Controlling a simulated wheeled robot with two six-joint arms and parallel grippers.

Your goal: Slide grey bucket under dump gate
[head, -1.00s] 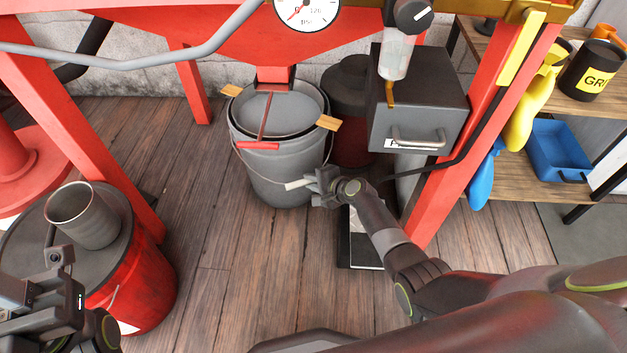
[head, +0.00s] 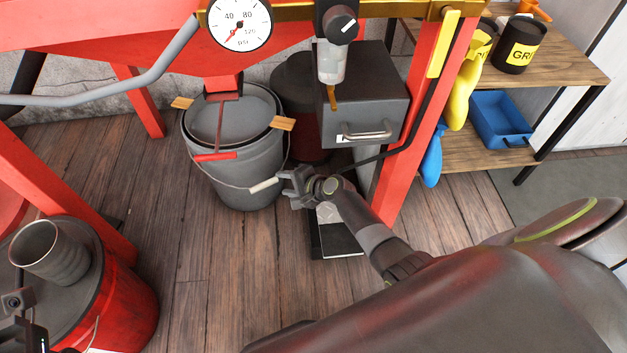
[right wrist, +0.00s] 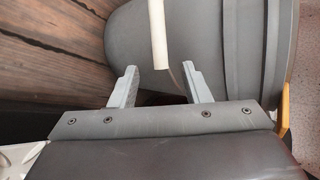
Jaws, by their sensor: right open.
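The grey bucket (head: 250,168) stands on the wood floor beneath the red hopper, its open top below the red dump gate (head: 223,86). A red bar with a crosspiece (head: 215,157) hangs from the gate over the bucket's near rim. The bucket's wire bail hangs down the front with a pale grip (head: 264,184). My right gripper (head: 284,186) is open beside that grip. In the right wrist view the pale grip (right wrist: 158,35) lies just beyond and between the open fingers (right wrist: 160,85). Only a bit of my left gripper's wrist shows at the lower left edge; its fingers are hidden.
A red drum (head: 125,310) with a grey cup (head: 47,250) on its lid stands lower left. A grey drawer box (head: 365,105) and a red hopper leg (head: 408,150) stand right of the bucket. Floor in front of the bucket is clear.

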